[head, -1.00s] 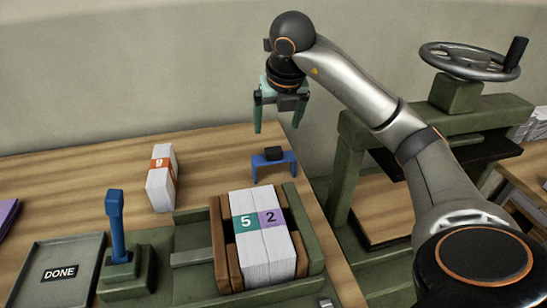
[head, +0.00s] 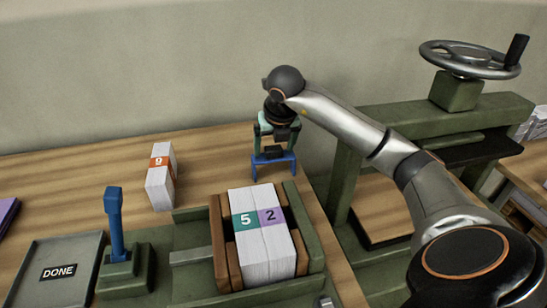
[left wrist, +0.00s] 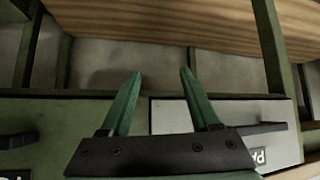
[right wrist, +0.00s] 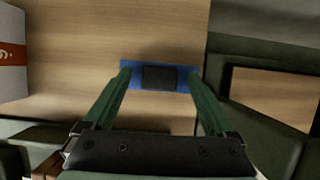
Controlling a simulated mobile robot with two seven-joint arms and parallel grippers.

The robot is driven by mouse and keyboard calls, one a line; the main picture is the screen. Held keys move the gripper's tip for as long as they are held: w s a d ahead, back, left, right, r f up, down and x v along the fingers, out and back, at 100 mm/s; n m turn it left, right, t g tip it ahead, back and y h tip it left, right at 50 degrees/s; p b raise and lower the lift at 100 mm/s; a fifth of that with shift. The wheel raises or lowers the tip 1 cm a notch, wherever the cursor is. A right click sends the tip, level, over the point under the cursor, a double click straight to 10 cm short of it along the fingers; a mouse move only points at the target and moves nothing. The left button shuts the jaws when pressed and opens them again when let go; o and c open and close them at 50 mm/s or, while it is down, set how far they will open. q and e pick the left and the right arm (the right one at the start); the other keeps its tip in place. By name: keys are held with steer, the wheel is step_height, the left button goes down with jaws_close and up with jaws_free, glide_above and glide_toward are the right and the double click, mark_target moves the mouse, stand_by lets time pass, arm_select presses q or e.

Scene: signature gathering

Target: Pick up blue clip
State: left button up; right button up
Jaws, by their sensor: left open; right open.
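The blue clip (head: 273,166) stands on the wooden table behind the wooden-sided holder, with a dark block (head: 273,152) on its top. My right gripper (head: 275,155) is open, pointing down at the clip from above. In the right wrist view the clip (right wrist: 128,76) lies across the fingertips, its dark block (right wrist: 159,78) between the two green fingers (right wrist: 160,82). I cannot tell whether the fingers touch it. My left gripper (left wrist: 155,75) is open and empty, facing a green frame and drawer fronts; it is not in the head view.
A holder (head: 219,240) with stacks marked 5 and 2 (head: 261,238) stands in front of the clip. A stack marked 9 (head: 160,183) stands to its left. A blue-handled lever (head: 115,225) and a DONE tray (head: 38,290) are front left. A green press (head: 455,95) stands right.

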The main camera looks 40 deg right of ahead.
steer(key=shift+c, duration=0.2)
jaws_close()
stand_by(0.4)
steer(key=shift+r, duration=0.1)
